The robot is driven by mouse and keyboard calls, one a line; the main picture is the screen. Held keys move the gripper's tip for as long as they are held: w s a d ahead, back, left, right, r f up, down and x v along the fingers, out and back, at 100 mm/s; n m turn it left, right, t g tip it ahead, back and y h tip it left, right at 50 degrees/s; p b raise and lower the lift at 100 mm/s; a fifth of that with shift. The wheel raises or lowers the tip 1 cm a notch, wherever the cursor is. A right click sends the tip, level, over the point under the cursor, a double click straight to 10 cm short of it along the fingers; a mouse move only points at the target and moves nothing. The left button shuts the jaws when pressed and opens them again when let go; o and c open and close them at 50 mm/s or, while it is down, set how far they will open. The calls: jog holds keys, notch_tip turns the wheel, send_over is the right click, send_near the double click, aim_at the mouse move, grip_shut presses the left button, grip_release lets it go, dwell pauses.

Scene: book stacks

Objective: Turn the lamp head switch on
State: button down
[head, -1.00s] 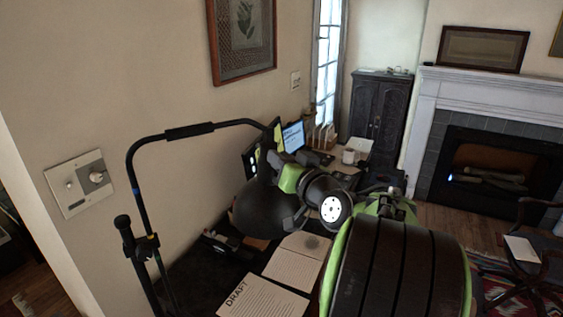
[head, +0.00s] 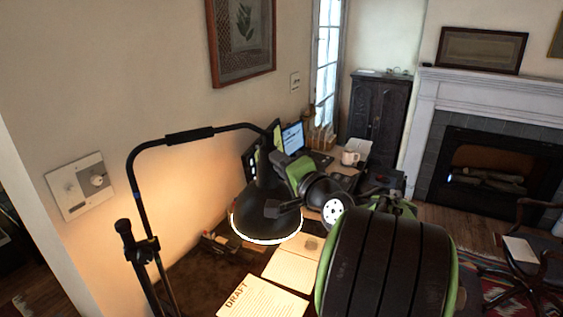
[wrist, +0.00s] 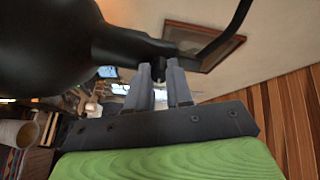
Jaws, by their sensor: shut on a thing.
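The black desk lamp head (head: 258,200) hangs from a bent black arm (head: 140,185) over the desk, and its lower rim glows white. The exact contact is partly hidden in the dark.
A wall switch plate (head: 80,187) is at the left. A fireplace (head: 485,170) and a chair (head: 525,245) are at the right.

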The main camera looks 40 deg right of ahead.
jog(key=shift+r+m, duration=0.15)
jog(key=shift+m, duration=0.65)
jog(key=c, duration=1)
grip_release()
jog(key=b+v, duration=0.5)
jog(key=v, duration=1)
jog(key=shift+s+a+b, duration=0.1)
jog(key=shift+s+b, duration=0.2)
jog(key=shift+s, duration=0.1)
